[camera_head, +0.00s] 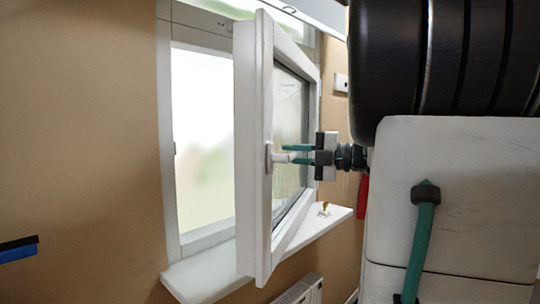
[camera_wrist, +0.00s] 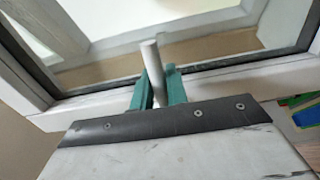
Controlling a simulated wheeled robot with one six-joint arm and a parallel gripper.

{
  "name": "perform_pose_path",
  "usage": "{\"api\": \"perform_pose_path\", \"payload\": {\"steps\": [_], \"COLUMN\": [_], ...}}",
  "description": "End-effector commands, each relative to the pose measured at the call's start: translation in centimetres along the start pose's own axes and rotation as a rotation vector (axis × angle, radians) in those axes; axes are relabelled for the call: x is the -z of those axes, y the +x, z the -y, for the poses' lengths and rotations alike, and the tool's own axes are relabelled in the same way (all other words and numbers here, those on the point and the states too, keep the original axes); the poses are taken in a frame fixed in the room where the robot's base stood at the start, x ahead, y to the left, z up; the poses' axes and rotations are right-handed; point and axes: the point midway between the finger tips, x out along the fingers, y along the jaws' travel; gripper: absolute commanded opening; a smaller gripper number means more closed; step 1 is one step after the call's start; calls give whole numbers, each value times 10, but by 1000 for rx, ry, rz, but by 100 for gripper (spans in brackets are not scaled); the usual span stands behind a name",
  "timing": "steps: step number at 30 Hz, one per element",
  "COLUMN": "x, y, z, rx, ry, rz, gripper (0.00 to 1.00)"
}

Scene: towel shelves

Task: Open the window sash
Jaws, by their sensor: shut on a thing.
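The white window sash (camera_head: 253,150) is swung out from the window frame (camera_head: 166,130) into the room, and a wide gap shows between them. Its handle (camera_head: 280,157) juts from the sash's edge side, toward my gripper. My gripper (camera_head: 297,154), with green fingers, is shut on the handle. In the wrist view the handle (camera_wrist: 151,62) shows as a pale rod between the green fingers (camera_wrist: 158,90). The handle's far end is hidden by the fingers and the dark plate of my gripper.
A white windowsill (camera_head: 215,272) runs below the sash, with a small golden item (camera_head: 324,207) on its right part. A radiator (camera_head: 300,290) is under the sill. A wall switch (camera_head: 341,82) and a red object (camera_head: 363,195) are to the right.

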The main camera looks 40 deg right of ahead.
Motion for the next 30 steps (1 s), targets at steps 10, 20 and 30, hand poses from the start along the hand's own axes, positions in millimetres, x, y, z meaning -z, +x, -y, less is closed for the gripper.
{"api": "perform_pose_path", "payload": {"steps": [10, 20, 30], "x": [-1, -3, -6], "y": [-12, -21, -48], "z": [-2, -2, -2], "rx": [-3, -2, -3], "ry": [-2, -3, -3], "rz": [-18, -30, -73], "gripper": [0, 0, 0]}}
